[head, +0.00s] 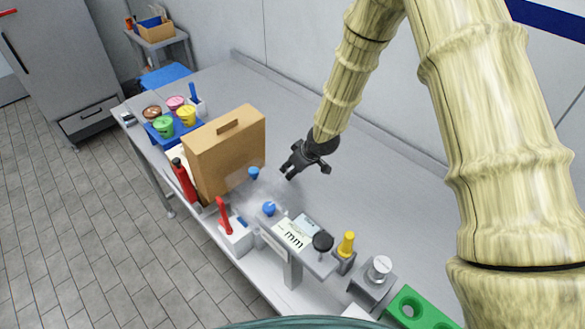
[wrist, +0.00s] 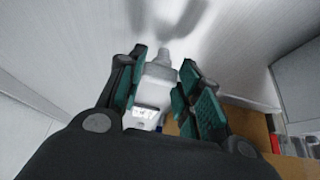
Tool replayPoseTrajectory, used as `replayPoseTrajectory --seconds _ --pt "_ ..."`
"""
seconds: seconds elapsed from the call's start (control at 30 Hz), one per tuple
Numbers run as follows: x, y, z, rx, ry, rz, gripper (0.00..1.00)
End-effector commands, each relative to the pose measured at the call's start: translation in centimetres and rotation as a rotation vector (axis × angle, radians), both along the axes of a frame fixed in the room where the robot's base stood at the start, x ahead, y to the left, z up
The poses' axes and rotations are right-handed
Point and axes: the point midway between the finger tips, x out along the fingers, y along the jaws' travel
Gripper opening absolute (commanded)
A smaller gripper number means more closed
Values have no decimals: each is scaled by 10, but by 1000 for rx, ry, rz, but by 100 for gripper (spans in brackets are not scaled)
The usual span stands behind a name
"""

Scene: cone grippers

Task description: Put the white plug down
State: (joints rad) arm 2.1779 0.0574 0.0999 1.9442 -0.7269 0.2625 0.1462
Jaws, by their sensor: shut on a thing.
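My gripper (head: 289,168) is above the grey bench (head: 385,175), to the right of the brown case. In the wrist view my gripper (wrist: 165,90) has its green pads on both sides of the white plug (wrist: 158,78). The pads are closed on the plug. Its narrower grey end points away from my gripper, toward the bench surface. A shadow lies on the bench beyond the plug's end. I cannot tell whether the plug touches the bench. In the head view the plug is hidden or too small to make out.
The brown case (head: 225,150) stands left of my gripper. Nearer are blue knobs (head: 268,209), a white box with a red handle (head: 235,237), a yellow-topped piece (head: 346,244) and a green block (head: 432,317). Colourful cups (head: 185,115) stand at the far left. The bench behind my gripper is clear.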

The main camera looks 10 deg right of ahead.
Motion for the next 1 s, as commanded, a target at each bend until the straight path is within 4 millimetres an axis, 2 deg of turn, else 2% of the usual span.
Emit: replayPoseTrajectory --seconds 0.13,0.47,0.5,0.6,1.0 --pt "-1 1 -9 0 1 1 22" --pt "0 1 -12 1 0 0 22" --pt "0 1 -12 1 0 0 37" --pt "0 1 -11 0 0 0 55" --pt "0 0 -7 0 0 0 56"
